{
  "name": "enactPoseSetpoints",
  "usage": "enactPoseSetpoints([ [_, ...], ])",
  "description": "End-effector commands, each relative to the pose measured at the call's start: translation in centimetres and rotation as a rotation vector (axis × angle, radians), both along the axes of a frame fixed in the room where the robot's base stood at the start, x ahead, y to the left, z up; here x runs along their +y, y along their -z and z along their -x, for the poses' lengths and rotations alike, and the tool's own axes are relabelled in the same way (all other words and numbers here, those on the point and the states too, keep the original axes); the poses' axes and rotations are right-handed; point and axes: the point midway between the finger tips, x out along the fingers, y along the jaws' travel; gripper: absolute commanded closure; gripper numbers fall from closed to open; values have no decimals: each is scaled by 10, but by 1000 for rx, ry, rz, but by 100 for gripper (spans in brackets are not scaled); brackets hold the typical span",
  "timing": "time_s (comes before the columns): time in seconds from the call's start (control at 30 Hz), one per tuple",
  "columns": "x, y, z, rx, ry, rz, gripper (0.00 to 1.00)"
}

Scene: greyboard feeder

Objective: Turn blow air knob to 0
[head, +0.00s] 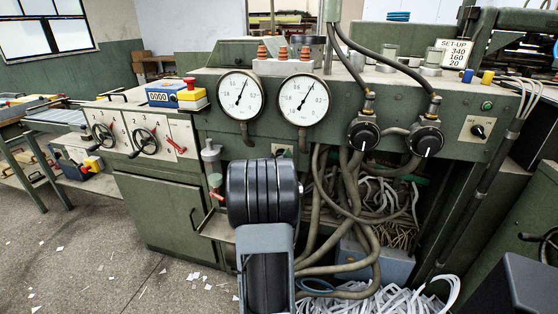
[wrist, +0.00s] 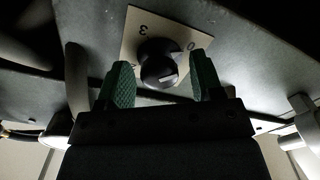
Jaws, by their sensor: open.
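The black knob (wrist: 158,60) sits on a pale square plate (wrist: 150,25) in the wrist view. The plate shows a 3 at its upper left and a 0 at its right; another mark at the left is partly hidden. A light mark on the knob's face points toward the lower right of the picture. My gripper (wrist: 161,74) is open, with one green-padded finger on each side of the knob and a gap visible at both sides. In the head view my arm hides the gripper, and a small pale plate (head: 283,149) shows just above the arm, below the gauges.
Two round gauges (head: 240,95) stand above my arm. Two black dials (head: 363,136) with hoses are to the right, and a switch plate (head: 478,130) is further right. Loose hoses (head: 350,205) hang beside my arm. Paper strips (head: 390,302) lie below.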

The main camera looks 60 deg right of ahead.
Motion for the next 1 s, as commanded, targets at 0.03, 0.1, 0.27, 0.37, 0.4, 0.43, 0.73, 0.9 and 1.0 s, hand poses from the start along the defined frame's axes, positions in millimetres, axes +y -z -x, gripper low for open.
enactPoseSetpoints([
  [0.03, 1, 0, 0, 0, 0, 0, 40],
  [0.1, 4, 0, 1, 0, 0, 0, 40],
  [0.27, 25, -1, 8, -1, -1, 0, 40],
  [0.37, 46, -1, 13, -1, -2, -1, 40],
  [0.4, 54, -1, 16, 0, -1, 0, 40],
  [0.43, 60, -1, 18, 0, -2, 0, 40],
  [0.73, 110, -1, 34, 0, -2, 0, 40],
  [0.9, 126, -1, 39, 0, -1, 1, 40],
  [1.0, 130, 0, 40, 0, -1, 0, 40],
])
